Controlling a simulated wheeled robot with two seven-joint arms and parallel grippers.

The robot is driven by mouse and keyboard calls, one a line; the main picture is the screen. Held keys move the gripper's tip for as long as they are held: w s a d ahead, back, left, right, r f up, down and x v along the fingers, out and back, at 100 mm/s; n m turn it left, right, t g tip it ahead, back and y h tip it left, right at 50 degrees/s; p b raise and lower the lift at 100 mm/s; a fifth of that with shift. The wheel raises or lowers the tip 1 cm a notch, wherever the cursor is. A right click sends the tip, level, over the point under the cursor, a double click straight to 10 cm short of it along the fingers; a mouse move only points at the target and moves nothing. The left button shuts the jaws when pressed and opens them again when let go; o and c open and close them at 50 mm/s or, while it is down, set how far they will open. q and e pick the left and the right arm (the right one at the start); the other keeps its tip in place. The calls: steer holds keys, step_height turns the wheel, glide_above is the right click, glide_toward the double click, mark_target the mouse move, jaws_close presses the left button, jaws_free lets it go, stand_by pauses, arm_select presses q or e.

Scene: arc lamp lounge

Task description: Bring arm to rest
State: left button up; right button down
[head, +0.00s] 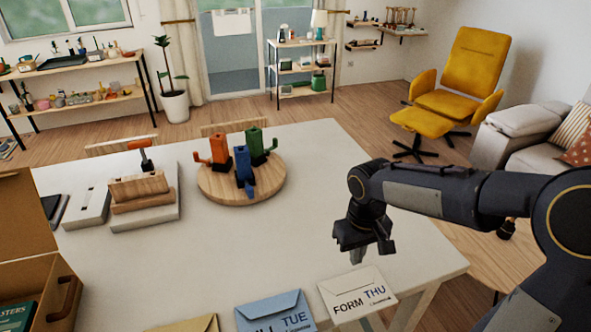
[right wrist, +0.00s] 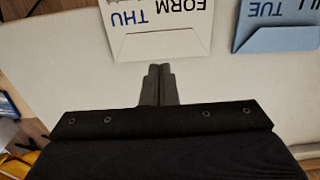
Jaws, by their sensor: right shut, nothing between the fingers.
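My right arm (head: 430,195) reaches in from the right edge over the white table (head: 310,220). My right gripper (head: 357,255) points down above the table's right part, just behind the white envelope marked FORM THU (head: 345,297). In the right wrist view its two fingers (right wrist: 158,85) are together with nothing between them. The same white envelope (right wrist: 155,45) lies just beyond the fingertips there, apart from them. My left gripper is in neither view.
A blue envelope marked TUE (head: 275,315) and a tan envelope (head: 190,325) lie along the near edge. A round wooden board (head: 215,190) carries red, blue and green holders. A wooden block stand (head: 140,195) and a cardboard box (head: 60,290) are left. The table's middle is clear.

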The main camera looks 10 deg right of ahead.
steer(key=s+a+r+m+t+y, duration=0.1)
steer(key=s+a+r+t+y, duration=0.1)
steer(key=s, duration=0.6)
steer(key=s+a+r+m+t+y, duration=0.1)
steer(key=s+a+r+t, duration=0.1)
steer(key=s, duration=0.7)
steer(key=shift+r+m+t+y, duration=0.35)
steer(key=shift+r+t, duration=0.2)
steer(key=shift+t, duration=0.25)
